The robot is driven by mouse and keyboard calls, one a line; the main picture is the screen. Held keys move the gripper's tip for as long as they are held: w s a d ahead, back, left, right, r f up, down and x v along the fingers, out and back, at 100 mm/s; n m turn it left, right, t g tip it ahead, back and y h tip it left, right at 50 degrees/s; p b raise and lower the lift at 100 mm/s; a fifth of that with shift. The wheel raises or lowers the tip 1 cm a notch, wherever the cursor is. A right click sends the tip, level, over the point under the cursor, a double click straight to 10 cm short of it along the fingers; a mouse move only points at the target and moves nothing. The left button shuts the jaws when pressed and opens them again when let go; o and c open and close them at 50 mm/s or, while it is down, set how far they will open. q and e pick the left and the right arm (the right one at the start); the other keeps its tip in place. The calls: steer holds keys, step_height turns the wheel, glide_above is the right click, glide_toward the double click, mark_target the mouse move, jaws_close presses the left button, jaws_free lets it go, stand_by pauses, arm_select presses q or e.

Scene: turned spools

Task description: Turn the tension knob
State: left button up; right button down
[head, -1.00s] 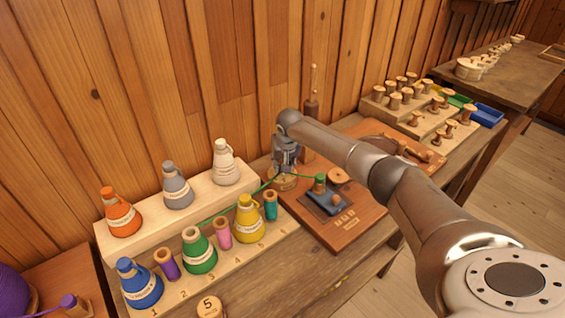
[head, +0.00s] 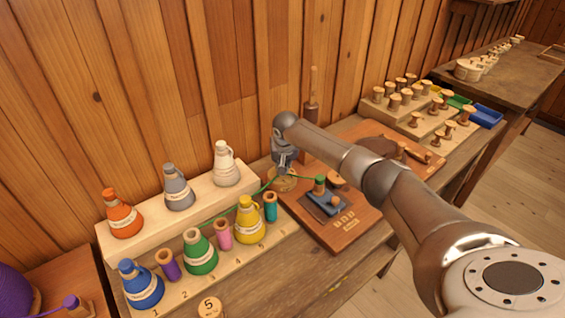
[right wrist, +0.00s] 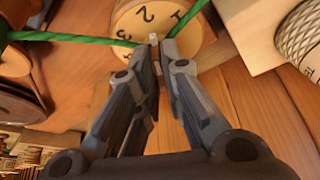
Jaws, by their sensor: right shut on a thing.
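The tension knob is a round pale wooden dial with dark numbers, seen close in the right wrist view (right wrist: 133,20) and partly under my gripper in the head view (head: 290,185). A small pale tab stands at its face. My right gripper (right wrist: 157,42) is shut on this tab, and its fingertips cover part of the dial. In the head view my right gripper (head: 283,167) points down onto the knob at the board's left edge. A green thread (right wrist: 75,37) runs past the knob at the fingertips. My left gripper is not in view.
The knob sits on a brown wooden board (head: 340,238) with a dark plate and a green-wound spool (head: 319,185). Coloured thread cones and small spools stand on a stepped rack (head: 110,245) at left. Racks of wooden spools stand at right. A plank wall is close behind.

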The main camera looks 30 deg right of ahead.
steer(key=shift+w+a+r+m+g+h+p, duration=0.1)
steer(key=shift+m+g+h+p, duration=0.1)
steer(key=shift+m+p, duration=0.3)
steer(key=shift+a+m+g+h+p, duration=0.1)
steer(key=shift+m+h+p, duration=0.15)
steer(key=shift+m, duration=1.25)
steer(key=shift+w+a+f+m+g+h+b, duration=0.15)
steer(key=shift+m+g+h+b, duration=0.35)
steer(key=shift+m, duration=0.7)
steer(key=shift+w+m+g+b, duration=0.1)
steer(key=shift+m+g+b, duration=0.2)
steer(key=shift+m+b, duration=0.45)
steer(key=shift+m+h+b, duration=0.25)
steer(key=shift+m+b, duration=0.05)
steer(key=shift+m, duration=0.25)
steer(key=c, duration=1.6)
jaws_free()
steer(key=shift+o, duration=0.2)
